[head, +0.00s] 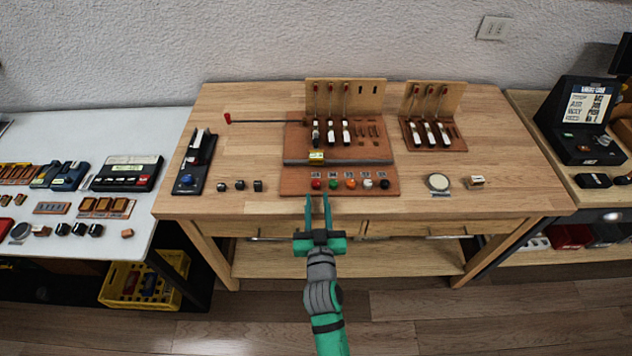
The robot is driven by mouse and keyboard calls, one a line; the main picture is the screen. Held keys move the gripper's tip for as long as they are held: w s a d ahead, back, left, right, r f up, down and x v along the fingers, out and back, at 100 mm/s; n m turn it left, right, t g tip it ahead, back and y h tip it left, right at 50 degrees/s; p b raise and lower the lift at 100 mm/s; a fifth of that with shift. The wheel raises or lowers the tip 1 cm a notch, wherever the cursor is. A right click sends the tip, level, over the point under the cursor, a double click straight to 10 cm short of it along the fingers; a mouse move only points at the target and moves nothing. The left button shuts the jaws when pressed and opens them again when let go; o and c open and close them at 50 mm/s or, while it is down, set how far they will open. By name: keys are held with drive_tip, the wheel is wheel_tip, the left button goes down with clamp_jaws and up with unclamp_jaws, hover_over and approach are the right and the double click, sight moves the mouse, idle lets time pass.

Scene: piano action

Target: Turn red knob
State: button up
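The red knob (316,184) is the leftmost in a row of small coloured knobs on the front strip of a reddish-brown wooden board (294,189). The board lies on the wooden table (520,200). The fingertips are just in front of the knob row, close to the red knob. Whether they are above or touching the board, I cannot tell. Nothing shows between the fingers.
Green (333,184), orange (350,184), white (367,184) and black (384,184) knobs stand right of the red one. A red-tipped rod (260,121) juts left. The table's front right is mostly clear.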

sight(317, 186)
drive_tip(key=shift+w+a, duration=0.15)
drive_tip(key=shift+w, duration=1)
drive_tip(key=shift+w+a, duration=0.2)
drive_tip(key=shift+w, duration=0.55)
drive_tip(key=shift+w+d, duration=0.2)
drive_tip(key=shift+w, duration=0.3)
drive_tip(key=shift+w+d, duration=0.15)
drive_tip(key=shift+w, duration=0.35)
drive_tip(key=shift+w+a, duration=0.15)
drive_tip(key=shift+w, duration=0.5)
drive_tip(key=shift+w, duration=0.1)
clamp_jaws()
